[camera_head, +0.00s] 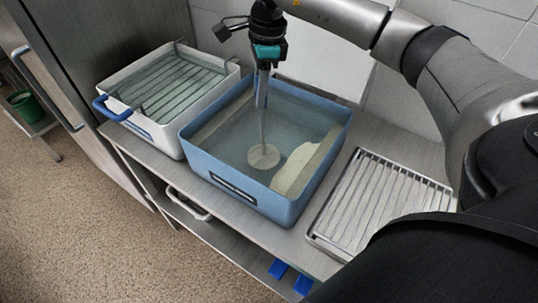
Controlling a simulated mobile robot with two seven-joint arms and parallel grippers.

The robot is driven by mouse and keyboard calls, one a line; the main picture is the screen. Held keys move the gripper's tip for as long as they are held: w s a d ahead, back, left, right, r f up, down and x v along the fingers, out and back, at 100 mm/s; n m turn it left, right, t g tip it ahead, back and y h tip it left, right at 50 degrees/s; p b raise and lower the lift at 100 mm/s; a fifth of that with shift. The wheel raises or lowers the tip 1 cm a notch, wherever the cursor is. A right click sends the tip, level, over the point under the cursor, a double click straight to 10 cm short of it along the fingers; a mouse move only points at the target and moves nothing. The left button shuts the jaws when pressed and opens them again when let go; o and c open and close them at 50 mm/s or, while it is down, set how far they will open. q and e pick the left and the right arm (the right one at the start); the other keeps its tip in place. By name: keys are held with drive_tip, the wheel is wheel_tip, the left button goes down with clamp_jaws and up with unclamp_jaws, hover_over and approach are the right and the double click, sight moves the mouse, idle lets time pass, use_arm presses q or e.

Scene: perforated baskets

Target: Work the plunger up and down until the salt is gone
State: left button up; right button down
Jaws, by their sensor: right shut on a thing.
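A blue tub (239,196) with clear liquid stands in the middle of the steel counter. The plunger (263,118) stands upright in it, a thin rod with a pale round disc (263,156) at its lower end, below the liquid's surface. My right gripper (264,70) is shut on the plunger's upper part, above the tub. A pale heap (299,168), which looks like salt, lies along the tub's right side under the liquid. Another pale patch (213,127) shows along the left inner side. The disc is left of the heap. My left gripper is not in view.
A white tub (176,151) with a blue handle and a slatted rack (174,84) stands at the left. A metal drain rack (379,205) lies on the counter at the right. A tiled wall is behind; blue items are below the counter.

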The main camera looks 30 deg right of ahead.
drive_tip(key=shift+r+p, duration=1.5)
drive_tip(key=shift+r, duration=0.9)
drive_tip(key=shift+f+b, duration=2)
drive_tip(key=shift+f, duration=0.85)
drive_tip(key=shift+r+p, duration=2.05)
drive_tip(key=shift+r, duration=0.75)
drive_tip(key=shift+r+p, duration=1.95)
drive_tip(key=shift+r, duration=0.7)
wheel_tip(320, 180, up, 6)
drive_tip(key=p, duration=0.4)
